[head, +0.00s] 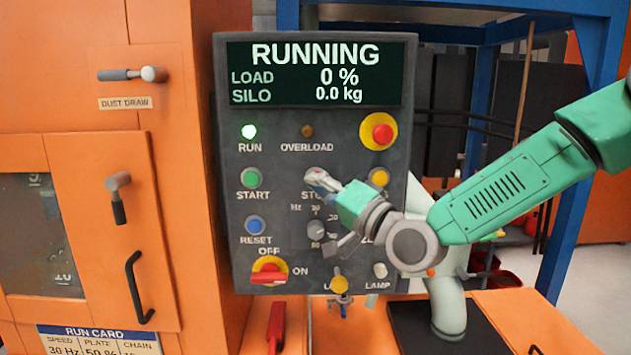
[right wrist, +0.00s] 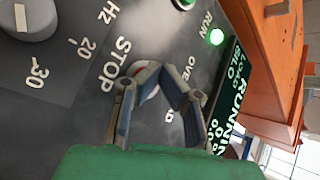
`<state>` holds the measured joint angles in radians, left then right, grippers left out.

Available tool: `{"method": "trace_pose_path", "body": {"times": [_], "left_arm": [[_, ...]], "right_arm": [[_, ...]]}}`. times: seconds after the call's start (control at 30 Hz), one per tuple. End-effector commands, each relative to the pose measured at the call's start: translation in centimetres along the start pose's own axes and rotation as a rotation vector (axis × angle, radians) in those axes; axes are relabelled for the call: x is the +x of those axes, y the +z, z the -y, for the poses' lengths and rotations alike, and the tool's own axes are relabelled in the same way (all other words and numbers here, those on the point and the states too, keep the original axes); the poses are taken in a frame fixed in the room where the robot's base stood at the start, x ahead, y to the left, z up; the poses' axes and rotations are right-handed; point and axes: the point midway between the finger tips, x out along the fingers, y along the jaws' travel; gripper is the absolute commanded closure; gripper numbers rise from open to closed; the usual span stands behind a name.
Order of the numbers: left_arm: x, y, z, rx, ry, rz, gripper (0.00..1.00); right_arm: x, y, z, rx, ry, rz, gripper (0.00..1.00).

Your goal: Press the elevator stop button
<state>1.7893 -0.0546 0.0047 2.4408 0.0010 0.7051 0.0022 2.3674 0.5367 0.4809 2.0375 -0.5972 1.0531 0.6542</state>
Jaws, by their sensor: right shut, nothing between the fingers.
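The stop button (right wrist: 148,93) shows as a pale and red round shape in the right wrist view, partly covered by my fingers. I cannot tell whether the tips touch the button. The display (head: 313,75) reads RUNNING, load 0 %, silo 0.0 kg. The green RUN lamp (head: 249,132) is lit. My left gripper is out of view.
The grey panel (head: 228,200) also has a green START button (head: 250,178), blue RESET button (head: 254,225), red emergency button (head: 380,133) and red-yellow OFF/ON switch (head: 268,270). Orange cabinet doors (head: 100,200) stand left. A blue post (head: 575,160) stands right.

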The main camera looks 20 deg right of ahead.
Motion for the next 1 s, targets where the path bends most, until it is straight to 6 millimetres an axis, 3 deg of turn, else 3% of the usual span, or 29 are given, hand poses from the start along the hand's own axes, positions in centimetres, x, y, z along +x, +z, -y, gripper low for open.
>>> {"method": "trace_pose_path", "body": {"times": [0.83, 1.0], "left_arm": [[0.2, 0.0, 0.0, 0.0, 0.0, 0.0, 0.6], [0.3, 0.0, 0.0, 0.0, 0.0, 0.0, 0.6]], "right_arm": [[-1.4, 0.8, 0.8, 0.0, 0.0, -0.001, 1.0], [-2.4, 1.6, 1.6, 0.002, 0.0, 0.001, 1.0]]}}
